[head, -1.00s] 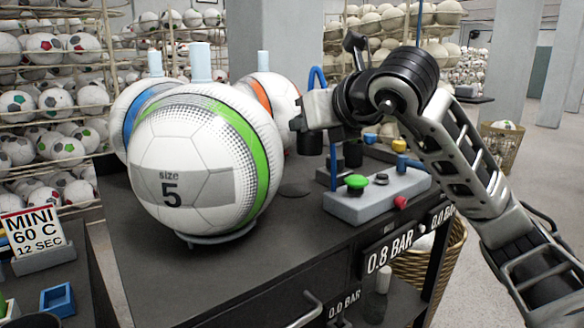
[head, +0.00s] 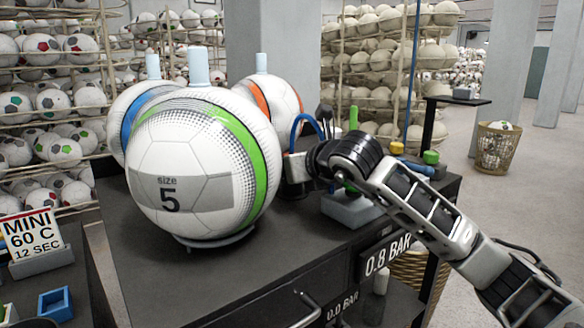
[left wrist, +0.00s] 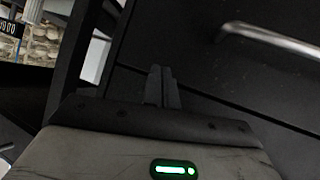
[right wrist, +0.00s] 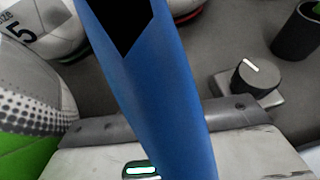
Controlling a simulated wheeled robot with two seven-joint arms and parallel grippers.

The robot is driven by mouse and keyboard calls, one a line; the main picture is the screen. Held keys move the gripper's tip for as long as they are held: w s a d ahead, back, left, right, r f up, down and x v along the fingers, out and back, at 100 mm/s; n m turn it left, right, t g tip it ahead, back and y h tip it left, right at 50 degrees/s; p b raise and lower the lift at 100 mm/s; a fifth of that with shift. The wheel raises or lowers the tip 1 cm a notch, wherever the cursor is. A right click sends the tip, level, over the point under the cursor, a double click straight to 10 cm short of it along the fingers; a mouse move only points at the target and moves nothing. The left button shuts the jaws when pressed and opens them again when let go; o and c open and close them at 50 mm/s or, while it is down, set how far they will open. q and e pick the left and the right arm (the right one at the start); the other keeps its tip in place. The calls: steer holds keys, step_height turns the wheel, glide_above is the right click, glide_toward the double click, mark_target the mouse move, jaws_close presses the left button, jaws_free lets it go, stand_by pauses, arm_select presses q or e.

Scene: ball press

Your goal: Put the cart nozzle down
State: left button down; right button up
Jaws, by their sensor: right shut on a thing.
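The cart nozzle itself is hidden by my right gripper (head: 297,172). Its blue hose (head: 308,119) arches above that gripper in the head view and drops behind it. The hose (right wrist: 165,95) also fills the middle of the right wrist view, hiding the fingertips. My right gripper is shut on the nozzle, low over the cart top (head: 285,215), just right of the size 5 ball (head: 193,163). Whether the nozzle touches the cart cannot be seen. My left gripper (left wrist: 162,85) shows in the left wrist view with its fingers together and empty, near the dark cart front.
Two more balls stand behind the size 5 ball. A grey control box (head: 352,212) sits right of my right gripper, partly behind my arm. The right wrist view shows a black knob (right wrist: 255,77) and a black cup (right wrist: 297,30). A drawer handle (left wrist: 270,38) shows in the left wrist view.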

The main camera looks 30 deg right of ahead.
steer(key=shift+f, duration=0.1)
steer(key=o, duration=1)
